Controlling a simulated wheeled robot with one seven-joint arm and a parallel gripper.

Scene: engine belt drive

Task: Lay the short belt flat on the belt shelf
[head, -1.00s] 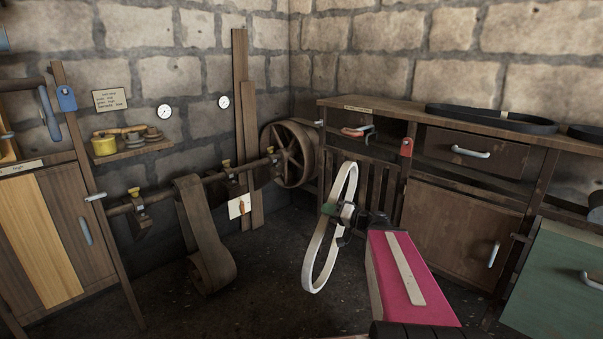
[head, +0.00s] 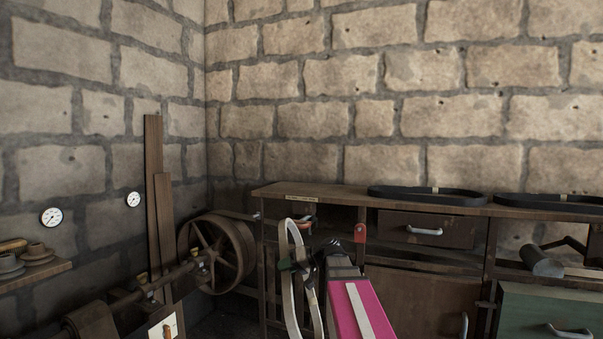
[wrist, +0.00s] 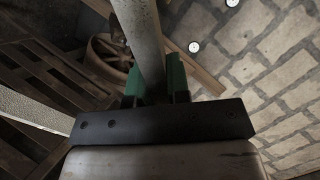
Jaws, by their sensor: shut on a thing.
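The short belt is a pale cream loop (head: 288,302), hanging upright and edge-on below and above my gripper in the head view. My gripper (head: 297,266) is shut on one side of it. In the wrist view the green fingers (wrist: 157,80) clamp the pale belt strap (wrist: 140,30), and another stretch of it shows at the left. The long wooden bench top (head: 330,194), with a small label on its front edge, appears to be the belt shelf. The belt is in front of its left part, mostly below the top's level, and apart from the top.
Two dark belts lie flat on the bench top, one in the middle (head: 428,192) and one at the right (head: 550,203). The top's left end is clear. Below are a drawer (head: 425,230) and a red tag (head: 360,233). A spoked wheel (head: 216,254) stands left.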

